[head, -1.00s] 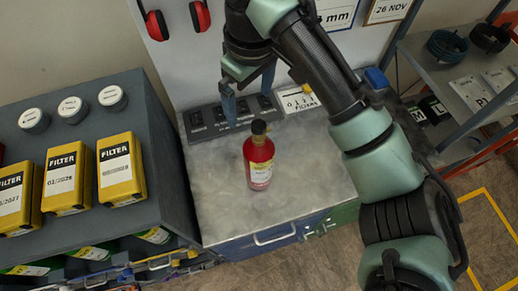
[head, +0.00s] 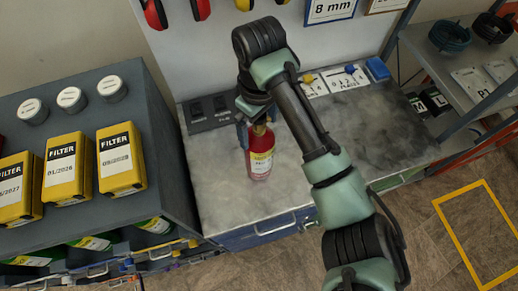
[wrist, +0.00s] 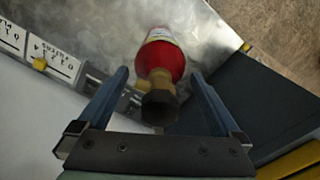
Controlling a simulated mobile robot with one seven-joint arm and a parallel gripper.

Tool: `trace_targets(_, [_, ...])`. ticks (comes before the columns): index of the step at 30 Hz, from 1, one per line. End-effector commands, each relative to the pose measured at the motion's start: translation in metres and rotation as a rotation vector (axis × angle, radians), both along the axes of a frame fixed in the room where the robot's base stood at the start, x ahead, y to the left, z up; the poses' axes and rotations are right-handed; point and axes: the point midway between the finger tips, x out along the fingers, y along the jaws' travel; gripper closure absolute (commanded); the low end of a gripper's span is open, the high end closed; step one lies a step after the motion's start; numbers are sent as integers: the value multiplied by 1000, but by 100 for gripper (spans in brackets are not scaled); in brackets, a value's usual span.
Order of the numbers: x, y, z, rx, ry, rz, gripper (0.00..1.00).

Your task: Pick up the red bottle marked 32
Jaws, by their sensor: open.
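The red bottle (head: 258,158) stands upright on the grey metal worktop, with a yellow and white label and a dark cap. I cannot read a number on it. In the head view my gripper (head: 252,122) is at the bottle's top, partly hiding its neck and cap. In the wrist view the bottle (wrist: 162,55) lies between the two blue fingers of my open gripper (wrist: 160,85), its black cap towards the palm. A gap shows on both sides of the bottle, and neither finger appears to touch it.
Yellow filter boxes (head: 121,160) and white-capped containers (head: 112,88) stand on the dark cabinet at left. A dark labelled strip (head: 208,112) lies at the worktop's back. The worktop (head: 222,190) is clear around the bottle. A shelf (head: 470,65) stands at right.

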Motion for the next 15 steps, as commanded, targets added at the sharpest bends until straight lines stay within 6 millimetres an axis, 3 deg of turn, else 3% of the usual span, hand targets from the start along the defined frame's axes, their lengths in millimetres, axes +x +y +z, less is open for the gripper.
trace_targets(6, [0, -1, -18, 0, -1, -2, 0])
trace_targets(12, [0, 0, -19, -1, -2, -1, 0])
trace_targets(15, [0, 0, -19, 0, -1, -1, 18])
